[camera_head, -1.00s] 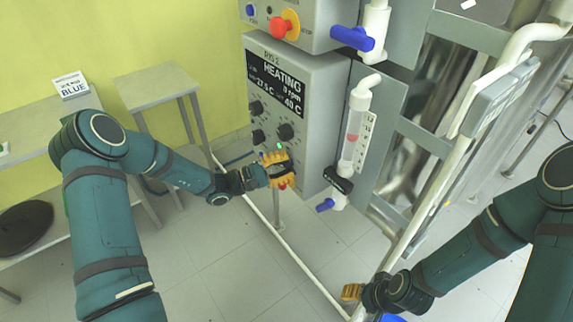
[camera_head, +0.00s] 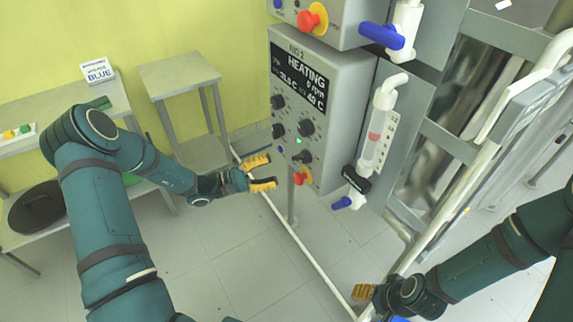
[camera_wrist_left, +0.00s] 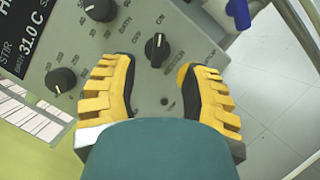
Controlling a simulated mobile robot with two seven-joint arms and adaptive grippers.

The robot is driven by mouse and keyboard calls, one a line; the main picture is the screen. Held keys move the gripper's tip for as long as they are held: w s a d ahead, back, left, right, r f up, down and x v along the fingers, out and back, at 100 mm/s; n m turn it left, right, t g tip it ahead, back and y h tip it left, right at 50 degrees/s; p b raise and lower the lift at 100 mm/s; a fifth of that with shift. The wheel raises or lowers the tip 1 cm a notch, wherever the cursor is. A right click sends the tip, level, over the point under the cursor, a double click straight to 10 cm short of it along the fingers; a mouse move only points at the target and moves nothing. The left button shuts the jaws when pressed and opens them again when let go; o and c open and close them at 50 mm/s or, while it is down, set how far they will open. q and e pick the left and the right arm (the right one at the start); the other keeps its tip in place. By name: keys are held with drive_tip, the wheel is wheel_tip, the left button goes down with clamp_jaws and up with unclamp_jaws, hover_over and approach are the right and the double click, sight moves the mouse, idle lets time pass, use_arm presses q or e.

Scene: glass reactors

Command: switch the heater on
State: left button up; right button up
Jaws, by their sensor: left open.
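The heater's control box (camera_head: 318,90) has a dark display (camera_head: 299,78) that reads HEATING, 0 rpm and 40 C. A green light (camera_head: 299,141) glows on its panel. Several black knobs sit there, one being the lower right knob (camera_head: 302,157). My left gripper (camera_head: 270,172) is open and empty, just left of the panel and apart from it. In the left wrist view its yellow fingers (camera_wrist_left: 155,78) are spread, with a black knob (camera_wrist_left: 157,49) beyond them. My right gripper (camera_head: 363,291) shows only partly at the lower right; its jaws are unclear.
A red and yellow stop button (camera_head: 313,18) is on the upper box. A red and yellow part (camera_head: 303,176) sits low on the panel. A flow tube (camera_head: 378,130) with blue valves stands right of the box. A small table (camera_head: 180,75) stands at left. A white rail (camera_head: 300,250) crosses below.

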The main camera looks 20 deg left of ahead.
use_arm(q)
drive_tip(key=shift+v, duration=1.05)
drive_tip(key=s+d+f+m+g+y, duration=0.9)
drive_tip(key=s+d+f+y, duration=0.4)
drive_tip(key=s+d+f, duration=0.2)
drive_tip(key=shift+s+d+f+m, duration=0.3)
drive_tip(key=shift+s+f+m, duration=0.4)
drive_tip(key=shift+s+f, duration=0.25)
